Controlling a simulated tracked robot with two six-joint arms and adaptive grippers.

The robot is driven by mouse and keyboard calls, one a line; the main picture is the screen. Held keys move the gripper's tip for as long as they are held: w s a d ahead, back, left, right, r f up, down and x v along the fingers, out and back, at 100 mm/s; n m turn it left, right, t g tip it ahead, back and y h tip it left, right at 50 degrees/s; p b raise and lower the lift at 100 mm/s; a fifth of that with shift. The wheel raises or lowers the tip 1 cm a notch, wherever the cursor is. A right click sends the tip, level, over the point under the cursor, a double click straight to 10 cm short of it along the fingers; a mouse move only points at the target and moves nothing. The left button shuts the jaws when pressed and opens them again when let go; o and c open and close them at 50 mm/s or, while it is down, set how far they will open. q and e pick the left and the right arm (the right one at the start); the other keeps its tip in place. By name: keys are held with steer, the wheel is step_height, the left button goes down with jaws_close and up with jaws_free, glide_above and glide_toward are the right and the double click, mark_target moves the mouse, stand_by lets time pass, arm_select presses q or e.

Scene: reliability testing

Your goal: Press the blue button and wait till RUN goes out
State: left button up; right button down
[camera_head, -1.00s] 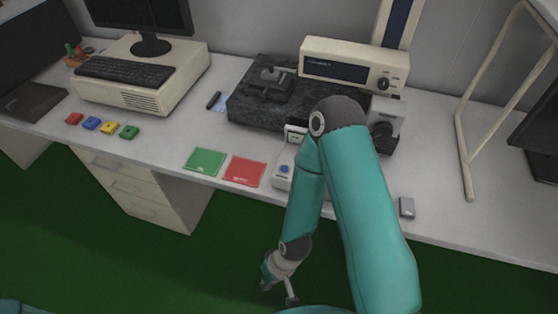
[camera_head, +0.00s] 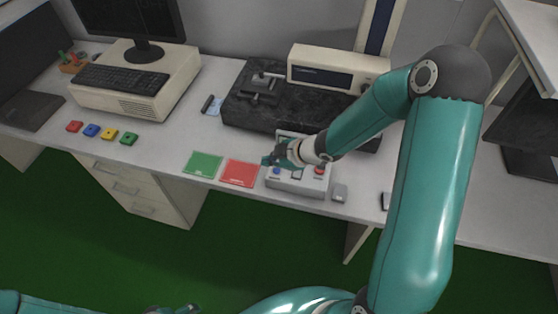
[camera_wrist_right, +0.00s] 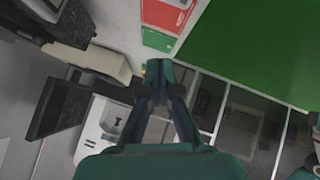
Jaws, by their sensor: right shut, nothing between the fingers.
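The light grey control box (camera_head: 297,187) is at the front edge of the desk. Its blue button (camera_head: 277,171) shows at the left of its top, and a red button (camera_head: 319,170) at the right. My right gripper (camera_head: 266,160) is shut and empty, and in the head view its tips appear just above and left of the blue button. I cannot tell its height over the box. Its shut fingers also show in the right wrist view (camera_wrist_right: 160,68). My arm hides part of the box's back, and no RUN lamp can be read. My left gripper (camera_head: 178,309) is partly cut off at the bottom edge.
A green card (camera_head: 203,163) and a red card (camera_head: 240,173) lie left of the box. A dark stone slab (camera_head: 240,108) with a cream instrument (camera_head: 338,68) stands behind. Several coloured blocks lie farther left.

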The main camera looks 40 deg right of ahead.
arm_select(q)
steer(key=shift+r, duration=0.6)
arm_select(e)
steer(key=d+r, duration=0.1)
steer(key=d+r+n, duration=0.2)
steer(key=r, duration=0.1)
steer(key=shift+w+d+t, duration=0.1)
steer(key=shift+w+t, duration=0.2)
steer(key=shift+w, duration=0.05)
arm_select(q)
steer(key=shift+f, duration=0.15)
arm_select(e)
steer(key=b, duration=0.7)
glide_above(278, 171)
step_height(278, 171, down, 7)
steer(key=shift+f, duration=0.2)
arm_select(q)
step_height(278, 171, down, 9)
steer(key=b, duration=0.1)
steer(key=shift+r, duration=0.2)
arm_select(e)
steer(key=shift+f, duration=0.7)
arm_select(q)
steer(key=shift+f+b, duration=0.25)
steer(key=shift+b, duration=0.2)
arm_select(e)
steer(key=shift+f, duration=0.35)
